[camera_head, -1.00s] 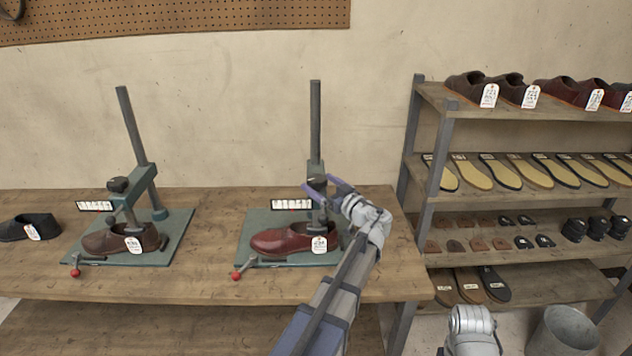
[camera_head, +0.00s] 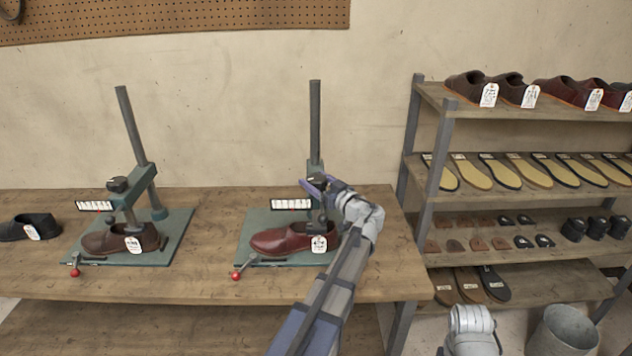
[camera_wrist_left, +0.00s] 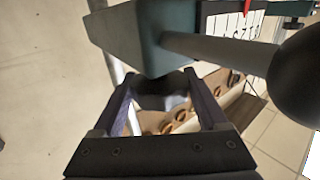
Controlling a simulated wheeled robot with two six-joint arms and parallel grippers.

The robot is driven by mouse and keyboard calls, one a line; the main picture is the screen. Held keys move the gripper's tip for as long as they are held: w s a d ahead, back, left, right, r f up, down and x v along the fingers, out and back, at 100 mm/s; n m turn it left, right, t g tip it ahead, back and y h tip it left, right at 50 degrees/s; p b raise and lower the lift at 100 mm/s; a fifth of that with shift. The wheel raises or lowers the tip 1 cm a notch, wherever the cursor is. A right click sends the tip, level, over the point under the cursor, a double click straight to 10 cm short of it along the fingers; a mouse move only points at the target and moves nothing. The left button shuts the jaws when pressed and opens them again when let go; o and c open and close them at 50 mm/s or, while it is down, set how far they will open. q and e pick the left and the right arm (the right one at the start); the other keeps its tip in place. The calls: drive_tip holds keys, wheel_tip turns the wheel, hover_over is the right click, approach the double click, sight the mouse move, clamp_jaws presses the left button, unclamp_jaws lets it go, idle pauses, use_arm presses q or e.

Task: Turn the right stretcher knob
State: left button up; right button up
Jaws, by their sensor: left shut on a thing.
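The right stretcher (camera_head: 315,130) stands on the bench, with a dark red shoe (camera_head: 275,240) on its green base. Its dark knob (camera_head: 318,181) is at the top of the stretcher's head, beside the upright post. My left gripper (camera_head: 317,185) reaches in from the right of the stretcher and is shut on the knob. In the left wrist view the knob (camera_wrist_left: 165,92) sits between the two fingers, against the green block (camera_wrist_left: 150,35). The scale strip (camera_head: 291,204) has a small red pointer. My right gripper is not in view.
The left stretcher (camera_head: 136,140) holds a brown shoe (camera_head: 110,240). A loose dark shoe (camera_head: 25,227) lies at the bench's left end. A shelf rack (camera_head: 437,150) with shoes and soles stands right of the bench, with a grey bucket (camera_head: 565,330) below. Red-tipped levers (camera_head: 237,275) stick out in front.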

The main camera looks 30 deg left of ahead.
use_arm(q)
drive_tip(key=c, duration=0.4)
drive_tip(key=shift+s+m+t+h, duration=0.15)
drive_tip(key=shift+m+t+h, duration=0.2)
drive_tip(key=shift+m+t, duration=0.25)
drive_tip(key=shift+s+m+t+h, duration=0.15)
drive_tip(key=shift+m+t+h, duration=0.25)
drive_tip(key=shift+t, duration=0.4)
drive_tip(key=shift+c, duration=0.2)
drive_tip(key=shift+w+m+t+h, duration=0.15)
drive_tip(key=shift+m+t+h, duration=0.6)
drive_tip(key=shift+t, duration=0.15)
drive_tip(key=shift+w+m+t+h, duration=0.15)
drive_tip(key=shift+m+t+h, duration=0.6)
drive_tip(key=shift+t, duration=0.15)
drive_tip(key=o, duration=1.3)
